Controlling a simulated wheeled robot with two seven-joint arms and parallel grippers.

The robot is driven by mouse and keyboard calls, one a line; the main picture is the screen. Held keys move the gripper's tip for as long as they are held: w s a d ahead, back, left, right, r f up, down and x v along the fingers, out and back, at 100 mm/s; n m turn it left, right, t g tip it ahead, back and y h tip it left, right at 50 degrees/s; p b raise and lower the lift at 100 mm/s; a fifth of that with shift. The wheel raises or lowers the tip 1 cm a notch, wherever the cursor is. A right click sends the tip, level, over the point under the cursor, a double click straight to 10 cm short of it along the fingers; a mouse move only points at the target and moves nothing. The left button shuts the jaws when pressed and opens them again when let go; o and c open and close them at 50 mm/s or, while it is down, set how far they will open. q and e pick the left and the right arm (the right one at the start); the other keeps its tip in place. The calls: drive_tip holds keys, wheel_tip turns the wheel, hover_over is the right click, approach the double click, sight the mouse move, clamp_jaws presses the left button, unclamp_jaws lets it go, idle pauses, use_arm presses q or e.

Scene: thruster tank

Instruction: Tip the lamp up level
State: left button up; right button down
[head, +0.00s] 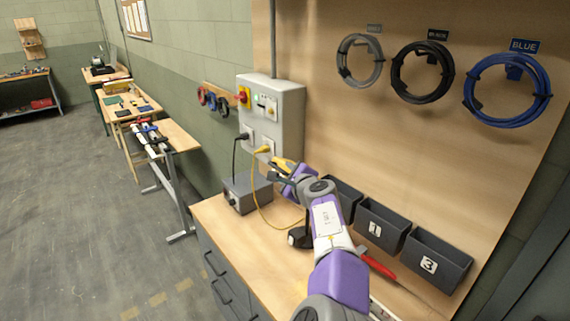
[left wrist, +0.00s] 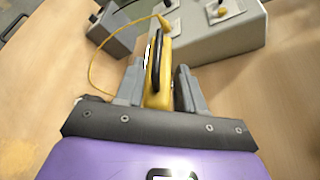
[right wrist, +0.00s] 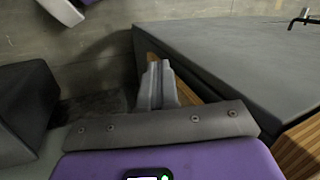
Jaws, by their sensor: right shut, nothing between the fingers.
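The yellow lamp (head: 283,162) is at the end of my left arm, in front of the grey wall box and above the bench. In the left wrist view the lamp (left wrist: 158,85), yellow with a black strip, stands between the fingers of my left gripper (left wrist: 158,92). A yellow cord (left wrist: 92,62) runs nearby. My right gripper (right wrist: 158,68) is shut and empty beside a dark grey surface.
The grey wall box (head: 275,108) with a red switch is close behind the lamp. A small grey box (head: 247,192) stands on the bench (head: 222,216). Dark bins (head: 436,260) and a red-handled tool (head: 376,264) lie to the right. Cable coils (head: 507,90) hang above.

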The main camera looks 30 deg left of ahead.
sight(281, 170)
use_arm(q)
drive_tip(key=shift+p+x, duration=0.45)
drive_tip(key=shift+x, duration=2.85)
drive_tip(key=shift+s, duration=0.15)
clamp_jaws()
